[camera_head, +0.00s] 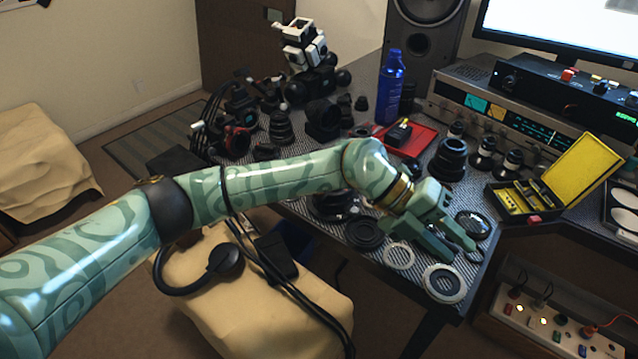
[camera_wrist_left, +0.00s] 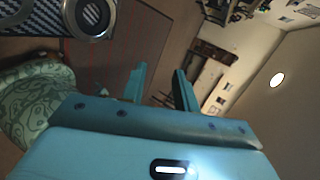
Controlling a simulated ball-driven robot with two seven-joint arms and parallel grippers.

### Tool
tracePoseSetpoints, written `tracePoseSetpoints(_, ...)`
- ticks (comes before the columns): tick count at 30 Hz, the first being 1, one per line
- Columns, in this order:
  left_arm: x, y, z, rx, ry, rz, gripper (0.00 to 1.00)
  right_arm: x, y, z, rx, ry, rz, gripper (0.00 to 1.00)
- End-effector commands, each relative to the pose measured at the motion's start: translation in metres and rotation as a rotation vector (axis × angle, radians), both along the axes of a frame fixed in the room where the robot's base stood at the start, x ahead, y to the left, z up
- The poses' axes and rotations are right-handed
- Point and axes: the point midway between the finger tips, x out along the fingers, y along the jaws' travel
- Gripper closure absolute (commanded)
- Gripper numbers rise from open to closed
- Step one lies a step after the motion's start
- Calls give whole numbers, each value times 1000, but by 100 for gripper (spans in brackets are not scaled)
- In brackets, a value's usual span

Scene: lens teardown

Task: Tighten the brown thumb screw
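I cannot make out a brown thumb screw in either view. My left gripper (camera_head: 462,252) is over the front right corner of the patterned table (camera_head: 478,283), among lens rings. It looks empty. In the left wrist view its two fingers (camera_wrist_left: 160,84) stand apart with nothing between them. A white ring (camera_head: 444,299) lies just in front of the gripper, and a smaller pale ring (camera_head: 398,268) lies to its left. A dark round lens part (camera_head: 364,235) lies farther left. My right gripper is not in view.
Several dark lenses stand behind my left arm. A blue bottle (camera_head: 391,88), a red tray (camera_head: 424,137) and an open yellow-lined case (camera_head: 584,170) stand farther back and right. A power strip (camera_head: 543,318) is low at the right.

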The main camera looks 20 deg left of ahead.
Motion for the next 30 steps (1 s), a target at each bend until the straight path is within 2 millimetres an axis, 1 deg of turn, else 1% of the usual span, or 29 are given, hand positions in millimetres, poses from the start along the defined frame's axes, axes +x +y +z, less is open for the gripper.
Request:
tracePoseSetpoints(1,26,34,3,205,-28,1,70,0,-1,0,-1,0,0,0)
tracePoseSetpoints(2,40,58,5,326,-29,15,70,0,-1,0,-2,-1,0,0)
tracePoseSetpoints(3,57,89,12,476,-23,51,70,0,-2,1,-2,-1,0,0)
tracePoseSetpoints(5,79,135,30,665,-6,134,70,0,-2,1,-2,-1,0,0)
tracePoseSetpoints(6,90,162,46,768,10,199,70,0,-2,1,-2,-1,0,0)
tracePoseSetpoints(9,106,214,82,944,52,352,70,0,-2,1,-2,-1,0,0)
tracePoseSetpoints(12,111,243,106,1029,85,454,70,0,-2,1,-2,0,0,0)
tracePoseSetpoints(14,112,251,110,1051,97,484,70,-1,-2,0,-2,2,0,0)
tracePoseSetpoints(17,112,254,100,1062,105,496,70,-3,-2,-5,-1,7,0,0)
tracePoseSetpoints(20,112,253,78,1061,109,490,70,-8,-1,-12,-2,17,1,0)
tracePoseSetpoints(26,112,253,24,1060,108,486,70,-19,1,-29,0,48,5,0)
tracePoseSetpoints(27,112,253,13,1060,109,486,70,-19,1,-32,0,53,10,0)
tracePoseSetpoints(30,111,253,-10,1059,108,487,70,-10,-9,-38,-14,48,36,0)
